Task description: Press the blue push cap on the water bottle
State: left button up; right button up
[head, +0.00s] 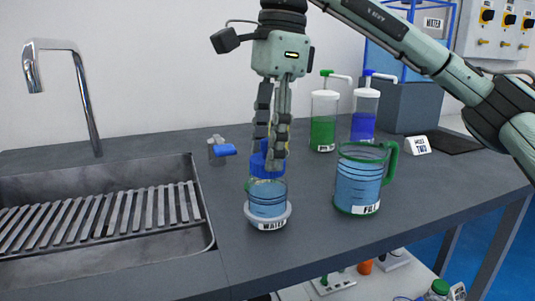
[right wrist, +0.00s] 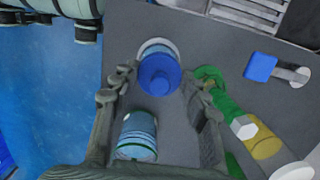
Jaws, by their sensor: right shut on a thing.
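The water bottle (head: 268,207) is a clear blue container with a white lower ring and a WATER label. It stands upright near the front edge of the counter. Its blue push cap (head: 262,168) is on top, partly covered by my fingers; it also shows in the right wrist view (right wrist: 158,75). My right gripper (head: 270,158) comes down from above, with its fingers on either side of the cap and shut on it. In the right wrist view the fingertips (right wrist: 161,84) flank the blue cap. My left gripper is not in view.
A green-handled jug (head: 358,185) labelled FILL stands right of the bottle. Pump bottles with green liquid (head: 323,125) and blue liquid (head: 364,118) stand behind. A blue-handled fitting (head: 221,150) lies behind left. A sink (head: 100,215) is at left.

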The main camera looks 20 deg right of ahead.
jog(key=shift+f, duration=0.45)
dwell(1.2)
jog(key=o, duration=0.9)
notch_tip(320, 180, up, 12)
jog(key=d, duration=0.1)
jog(key=shift+d, duration=0.25)
